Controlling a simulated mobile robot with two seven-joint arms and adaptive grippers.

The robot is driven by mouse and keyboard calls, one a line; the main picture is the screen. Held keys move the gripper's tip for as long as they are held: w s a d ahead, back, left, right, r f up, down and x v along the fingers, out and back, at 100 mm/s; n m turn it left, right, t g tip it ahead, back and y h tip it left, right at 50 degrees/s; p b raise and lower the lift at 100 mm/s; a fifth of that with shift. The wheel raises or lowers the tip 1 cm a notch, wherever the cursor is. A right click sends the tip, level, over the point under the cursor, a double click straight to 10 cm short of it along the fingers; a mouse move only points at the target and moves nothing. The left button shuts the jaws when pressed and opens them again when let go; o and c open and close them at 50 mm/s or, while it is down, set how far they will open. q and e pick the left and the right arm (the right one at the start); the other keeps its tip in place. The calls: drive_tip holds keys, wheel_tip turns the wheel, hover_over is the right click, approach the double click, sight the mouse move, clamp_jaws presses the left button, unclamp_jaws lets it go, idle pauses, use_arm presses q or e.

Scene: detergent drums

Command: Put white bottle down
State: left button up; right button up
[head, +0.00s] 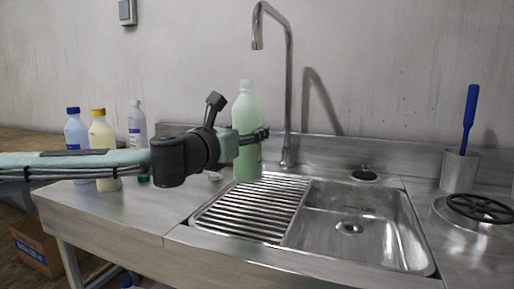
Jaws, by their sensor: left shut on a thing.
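My left gripper (247,138) reaches in from the left and is shut around the middle of a pale, whitish-green bottle (246,108) with a pale cap. The bottle is upright. Its base shows at the back left of the ribbed drainer (252,211), and I cannot tell whether it touches the surface or hangs just above it. A finger hides part of the bottle's middle. My right gripper is not in view.
The tall tap (289,90) rises close to the right of the held bottle. The sink basin (365,236) is empty.

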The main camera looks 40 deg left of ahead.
sight(257, 159)
use_arm(q)
drive_tip(key=shift+w+d+f+p, duration=0.15)
drive_tip(key=shift+w+f+p, duration=0.2)
drive_tip(key=shift+w+p, duration=0.15)
drive_tip(key=shift+w+d+f+p, duration=0.15)
drive_tip(key=shift+w+f+p, duration=0.2)
drive_tip(key=shift+w, duration=0.2)
drive_tip(key=shift+w+d, duration=0.15)
drive_tip(key=shift+w+f, duration=0.1)
drive_tip(key=shift+f, duration=0.2)
wheel_tip(257, 159, down, 4)
drive_tip(key=shift+r+b, duration=0.2)
drive_tip(key=shift+b, duration=0.35)
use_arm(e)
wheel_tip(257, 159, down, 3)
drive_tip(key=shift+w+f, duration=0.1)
use_arm(q)
drive_tip(key=shift+f, duration=0.55)
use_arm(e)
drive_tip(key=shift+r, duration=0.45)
use_arm(q)
drive_tip(key=shift+f+b, duration=0.1)
drive_tip(key=shift+b, duration=0.2)
drive_tip(key=o, duration=1.4)
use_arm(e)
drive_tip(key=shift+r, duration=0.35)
